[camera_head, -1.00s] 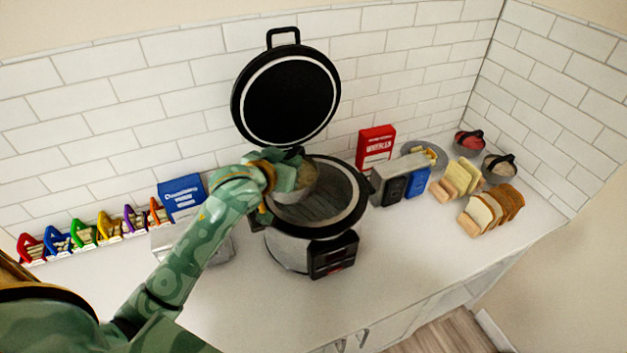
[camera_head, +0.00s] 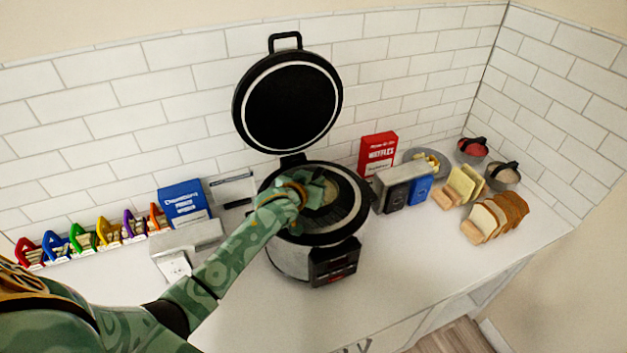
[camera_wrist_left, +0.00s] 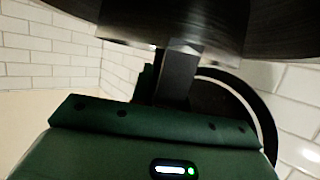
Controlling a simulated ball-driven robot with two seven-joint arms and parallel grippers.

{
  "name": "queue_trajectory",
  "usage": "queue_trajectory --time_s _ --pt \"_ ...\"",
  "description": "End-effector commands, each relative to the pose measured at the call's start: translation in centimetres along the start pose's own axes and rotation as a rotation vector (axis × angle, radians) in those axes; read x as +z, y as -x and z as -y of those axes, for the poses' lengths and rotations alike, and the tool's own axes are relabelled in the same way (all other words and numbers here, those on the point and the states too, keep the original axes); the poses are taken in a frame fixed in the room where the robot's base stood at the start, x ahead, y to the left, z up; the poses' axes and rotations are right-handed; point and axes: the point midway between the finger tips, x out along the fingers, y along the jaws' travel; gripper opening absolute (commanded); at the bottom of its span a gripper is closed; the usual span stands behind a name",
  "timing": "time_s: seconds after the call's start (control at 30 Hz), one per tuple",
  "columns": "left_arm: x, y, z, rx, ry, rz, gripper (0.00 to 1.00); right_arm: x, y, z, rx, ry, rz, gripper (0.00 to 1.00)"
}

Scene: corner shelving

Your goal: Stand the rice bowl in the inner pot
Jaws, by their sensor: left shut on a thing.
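The rice cooker (camera_head: 290,262) stands on the counter with its round black lid (camera_head: 288,105) raised behind it. Its dark inner pot (camera_head: 347,212) opens upward. My left gripper (camera_head: 314,190) reaches over the cooker's opening from the left and is shut on the rice bowl (camera_head: 327,209). The bowl is down within the pot's opening, largely hidden by my gripper and hand. I cannot tell whether it touches the pot floor. In the left wrist view, a finger of my left gripper (camera_wrist_left: 177,75) reaches up to a dark curved surface. My right gripper is out of view.
A grey toaster (camera_head: 392,190), a red box (camera_head: 377,152) and bread slices (camera_head: 493,218) stand to the right. The counter front is clear.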

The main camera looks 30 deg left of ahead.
Motion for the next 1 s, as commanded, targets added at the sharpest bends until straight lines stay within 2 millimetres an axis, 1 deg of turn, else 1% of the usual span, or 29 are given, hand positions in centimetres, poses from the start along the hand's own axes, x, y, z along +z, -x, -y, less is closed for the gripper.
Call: queue_trajectory --time_s 0.07,0.57,0.6,0.63,0.67,0.9,1.0 --pt "-0.1 0.0 0.0 0.0 0.001 -0.003 0.0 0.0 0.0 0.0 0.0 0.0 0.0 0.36" --pt "1.1 -0.4 0.0 0.0 0.0 -0.001 0.0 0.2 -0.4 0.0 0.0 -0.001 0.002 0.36" --pt "1.3 -0.4 0.0 0.0 0.0 0.004 0.25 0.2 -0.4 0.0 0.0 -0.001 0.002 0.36" --pt "1.3 -0.4 0.0 0.0 0.0 0.004 0.33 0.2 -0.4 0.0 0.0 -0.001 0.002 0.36" --pt "1.4 -0.4 0.0 0.0 0.0 0.005 0.38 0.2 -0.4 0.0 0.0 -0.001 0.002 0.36" --pt "1.6 -0.4 0.0 0.0 0.0 0.009 0.38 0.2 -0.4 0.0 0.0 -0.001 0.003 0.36" --pt "1.1 -0.2 -0.1 0.001 -0.001 0.009 0.38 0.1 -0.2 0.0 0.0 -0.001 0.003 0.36"
